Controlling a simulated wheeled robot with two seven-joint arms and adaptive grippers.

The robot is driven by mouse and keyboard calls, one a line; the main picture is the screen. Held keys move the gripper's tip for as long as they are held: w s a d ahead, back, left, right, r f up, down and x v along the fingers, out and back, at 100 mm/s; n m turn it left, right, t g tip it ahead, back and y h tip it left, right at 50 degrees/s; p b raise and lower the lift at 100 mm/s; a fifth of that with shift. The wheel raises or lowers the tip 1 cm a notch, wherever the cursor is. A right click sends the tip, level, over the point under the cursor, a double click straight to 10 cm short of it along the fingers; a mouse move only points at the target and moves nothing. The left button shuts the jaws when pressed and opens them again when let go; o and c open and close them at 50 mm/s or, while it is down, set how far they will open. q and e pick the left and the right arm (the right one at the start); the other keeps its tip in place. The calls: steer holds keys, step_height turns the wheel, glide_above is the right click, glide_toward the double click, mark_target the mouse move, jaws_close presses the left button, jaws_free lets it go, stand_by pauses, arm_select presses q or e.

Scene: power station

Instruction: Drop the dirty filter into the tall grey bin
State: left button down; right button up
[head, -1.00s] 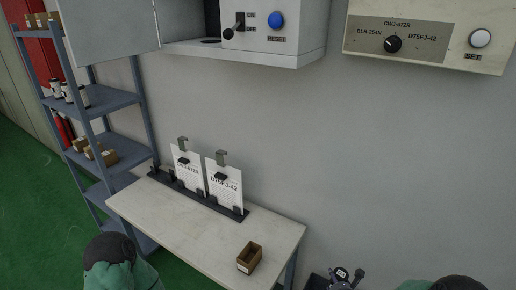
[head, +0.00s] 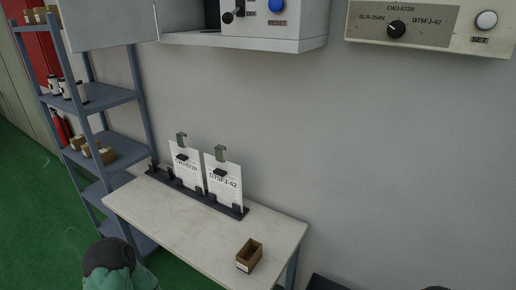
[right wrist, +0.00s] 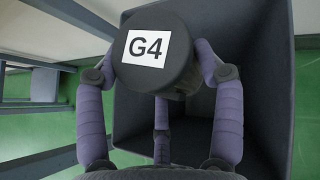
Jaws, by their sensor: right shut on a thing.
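The filter (right wrist: 160,75) is a dark cylinder with a white label reading G4 on its end face. My right gripper (right wrist: 158,60) has its purple fingers closed around it in the right wrist view. Behind and below the filter is the open mouth of the tall dark grey bin (right wrist: 268,75), whose inner walls fill much of that view. The filter appears over the bin's opening; its height above the rim is unclear. In the head view only a dark edge, seemingly the bin's rim (head: 326,282), shows at the bottom.
A table (head: 150,207) holds a small open brown box (head: 248,258) and a rack with two white tags (head: 222,185). Blue shelving (head: 108,97) stands at the left. A switch box and a control panel (head: 430,28) are on the wall above.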

steer(key=shift+f+b, duration=1.55)
steer(key=shift+f, duration=0.8)
steer(key=o, duration=1.4)
steer(key=shift+o, duration=0.2)
steer(key=v, duration=1.2)
steer(key=shift+a, duration=0.1)
